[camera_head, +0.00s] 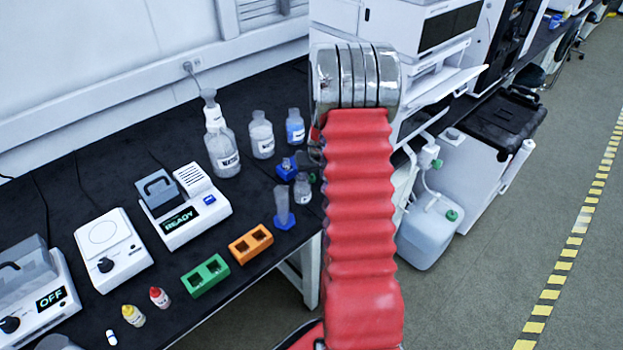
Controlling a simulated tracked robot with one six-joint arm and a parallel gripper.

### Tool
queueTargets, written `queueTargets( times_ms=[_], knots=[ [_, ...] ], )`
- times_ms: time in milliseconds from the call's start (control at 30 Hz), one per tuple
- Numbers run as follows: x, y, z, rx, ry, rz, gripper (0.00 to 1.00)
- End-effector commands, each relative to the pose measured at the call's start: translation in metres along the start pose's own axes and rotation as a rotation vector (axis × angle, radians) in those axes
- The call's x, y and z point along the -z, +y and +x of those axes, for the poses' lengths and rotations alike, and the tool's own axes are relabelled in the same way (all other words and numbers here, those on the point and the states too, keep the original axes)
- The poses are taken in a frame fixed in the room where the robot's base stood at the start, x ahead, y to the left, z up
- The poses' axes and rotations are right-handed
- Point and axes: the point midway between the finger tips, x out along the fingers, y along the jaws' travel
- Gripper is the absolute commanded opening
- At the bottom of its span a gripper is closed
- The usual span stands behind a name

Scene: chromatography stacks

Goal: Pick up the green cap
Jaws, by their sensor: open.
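A small green thing (312,177) shows at the left edge of my red-sleeved arm, beside a small clear bottle (302,190) on the black bench. It may be the green cap, but most of it is hidden. Two other green caps are in view: one on the white jerrycan (424,232), a green cap (451,215), and one above it on a fitting, another green cap (437,163). My gripper is not clearly seen. My arm rises across the middle of the view and hides what is behind it. A small grey part shows at its left edge above the small green thing.
The black bench (90,215) holds white bottles, a blue stand (285,222), an orange rack (250,244), a green rack (205,276) and several white instruments. Yellow-capped and red-capped bottles stand at front left. Open floor (480,290) lies at right.

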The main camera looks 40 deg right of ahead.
Motion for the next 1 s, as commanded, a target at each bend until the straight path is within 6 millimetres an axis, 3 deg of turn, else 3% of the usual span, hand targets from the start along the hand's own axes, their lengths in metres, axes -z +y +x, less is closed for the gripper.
queueTargets(
  times_ms=[567,1000],
  knots=[
    [0.0002,0.0003,0.0008,0.0,0.001,0.0,0.42],
    [0.0002,0.0005,0.0008,0.0,0.001,0.001,0.12]
  ],
)
